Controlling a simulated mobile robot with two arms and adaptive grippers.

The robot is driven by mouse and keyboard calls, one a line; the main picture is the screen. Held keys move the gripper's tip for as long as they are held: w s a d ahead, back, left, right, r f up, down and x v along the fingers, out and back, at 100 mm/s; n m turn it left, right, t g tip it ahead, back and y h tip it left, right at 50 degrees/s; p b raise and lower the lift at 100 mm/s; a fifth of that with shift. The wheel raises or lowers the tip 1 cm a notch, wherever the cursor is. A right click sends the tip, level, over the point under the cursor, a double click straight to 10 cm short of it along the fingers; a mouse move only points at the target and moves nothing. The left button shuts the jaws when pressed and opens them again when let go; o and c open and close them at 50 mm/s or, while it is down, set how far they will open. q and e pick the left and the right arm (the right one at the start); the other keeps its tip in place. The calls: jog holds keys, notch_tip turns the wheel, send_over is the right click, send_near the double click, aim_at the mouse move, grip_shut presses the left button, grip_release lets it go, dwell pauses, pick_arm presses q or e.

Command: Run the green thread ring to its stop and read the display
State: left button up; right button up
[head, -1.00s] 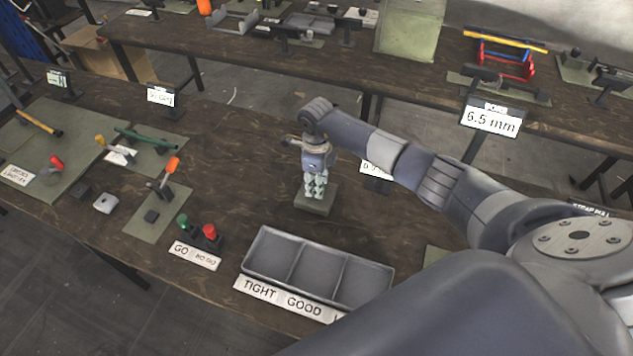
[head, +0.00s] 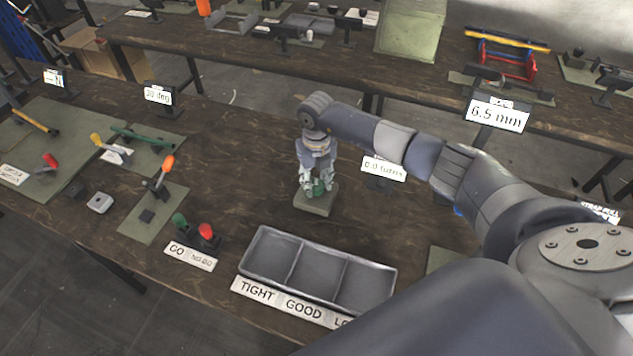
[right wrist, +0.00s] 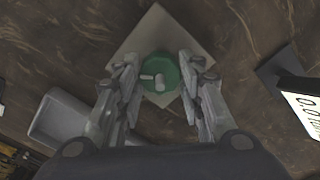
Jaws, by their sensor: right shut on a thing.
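The green thread ring (head: 319,188) sits over a square grey-tan base block (head: 316,206) in the middle of the dark wooden bench. In the right wrist view the ring (right wrist: 160,72) is between the fingers, with a pale post and a white mark at its middle. My right gripper (head: 314,185) points down and is shut on the ring's sides, hiding part of it in the head view. The display (head: 384,169) stands right of the block and appears to read 0.0 turns. It is cut off in the right wrist view. My left gripper is not in view.
A three-part grey tray (head: 318,268) labelled TIGHT, GOOD and a partly hidden third word lies in front. Green and red GO/NO GO handles (head: 206,236) stand to its left. Other displays read 6.5 mm (head: 497,114) and apparently 30 deg (head: 158,95). Bare wood lies left of the block.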

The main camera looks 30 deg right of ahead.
aim_at(317, 184)
jog(key=m, duration=0.5)
jog(key=shift+m+b, duration=0.3)
jog(key=m, duration=0.5)
jog(key=shift+m, duration=0.3)
jog(key=o, duration=1.1)
notch_tip(317, 184, up, 12)
